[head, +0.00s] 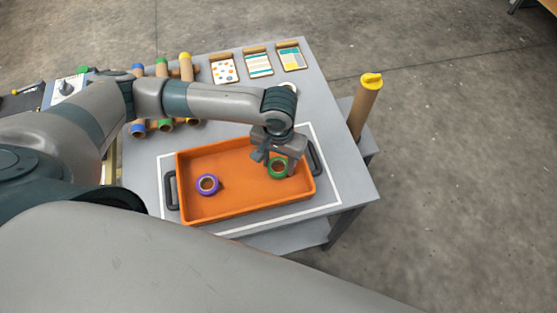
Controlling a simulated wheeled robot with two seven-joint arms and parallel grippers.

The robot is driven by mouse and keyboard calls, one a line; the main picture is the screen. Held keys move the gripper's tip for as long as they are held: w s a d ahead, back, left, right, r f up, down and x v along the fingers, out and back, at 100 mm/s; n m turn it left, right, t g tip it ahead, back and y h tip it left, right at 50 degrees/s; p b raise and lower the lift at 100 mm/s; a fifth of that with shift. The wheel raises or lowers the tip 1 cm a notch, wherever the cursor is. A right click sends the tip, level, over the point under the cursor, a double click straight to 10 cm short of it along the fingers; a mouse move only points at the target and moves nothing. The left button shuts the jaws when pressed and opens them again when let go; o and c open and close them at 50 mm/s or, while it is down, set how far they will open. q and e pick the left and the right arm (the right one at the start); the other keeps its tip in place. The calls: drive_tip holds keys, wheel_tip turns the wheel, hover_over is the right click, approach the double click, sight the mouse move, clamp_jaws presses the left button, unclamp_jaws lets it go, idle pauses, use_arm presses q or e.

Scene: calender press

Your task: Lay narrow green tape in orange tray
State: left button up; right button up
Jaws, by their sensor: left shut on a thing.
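The orange tray (225,206) with dark side handles lies inside a white outline on the grey table. My left gripper (276,166) points down over the right part of the tray. It is shut on the green tape (278,173), a small ring with a brown core. The tape is inside the tray's outline; whether it touches the tray floor I cannot tell. A purple tape roll (207,184) lies flat in the left part of the tray. My right gripper is not in view.
Several cardboard tubes with coloured ends (186,68) lie at the table's back left, partly behind my left arm. Three sample cards (259,64) lie at the back. A tall tube with a yellow top (365,105) stands at the right edge.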

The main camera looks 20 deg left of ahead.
sight(279, 166)
use_arm(q)
drive_tip(key=shift+f, duration=0.1)
drive_tip(key=o, duration=1)
wheel_tip(279, 166, up, 12)
drive_tip(key=shift+r+b, duration=0.1)
drive_tip(key=shift+b, duration=0.95)
